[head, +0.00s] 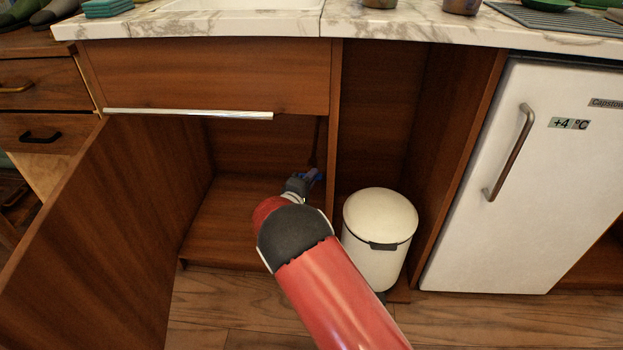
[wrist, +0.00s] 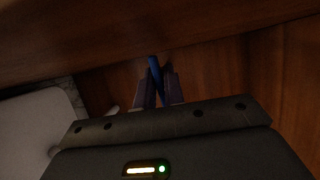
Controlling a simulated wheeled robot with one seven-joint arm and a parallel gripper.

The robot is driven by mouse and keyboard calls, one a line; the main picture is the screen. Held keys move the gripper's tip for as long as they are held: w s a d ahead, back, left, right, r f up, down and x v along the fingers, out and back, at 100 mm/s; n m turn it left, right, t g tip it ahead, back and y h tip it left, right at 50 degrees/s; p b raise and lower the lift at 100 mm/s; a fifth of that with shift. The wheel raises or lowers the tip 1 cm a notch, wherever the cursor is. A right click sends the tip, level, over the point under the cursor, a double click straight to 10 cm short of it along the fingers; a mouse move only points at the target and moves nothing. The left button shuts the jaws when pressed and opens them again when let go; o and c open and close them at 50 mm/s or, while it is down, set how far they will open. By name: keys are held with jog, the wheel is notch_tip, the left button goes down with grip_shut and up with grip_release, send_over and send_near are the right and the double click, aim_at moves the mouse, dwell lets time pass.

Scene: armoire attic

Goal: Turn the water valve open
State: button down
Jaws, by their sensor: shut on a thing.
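The water valve shows as a blue handle (wrist: 155,68) between the fingers of my gripper (wrist: 158,88) in the wrist view. My gripper is shut on this handle. In the head view my red arm reaches into the open cabinet under the counter, and my gripper (head: 309,178) is at the cabinet's right inner side. A small blue patch shows at the gripper there, but the valve's body and pipe are hidden or too dark to make out. I cannot tell how far the handle is turned.
The cabinet door (head: 95,235) stands open at the left. A white bin (head: 378,240) stands in the open bay right of the cabinet, close to my arm. A white fridge (head: 520,190) is further right. The cabinet floor (head: 225,225) is bare.

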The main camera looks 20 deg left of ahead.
jog(key=c, duration=1.6)
grip_release()
jog(key=shift+o, duration=0.2)
jog(key=shift+s, duration=0.1)
jog(key=s+a, duration=0.1)
jog(key=s, duration=0.6)
jog(key=shift+s+a, duration=0.15)
jog(key=shift+s, duration=0.15)
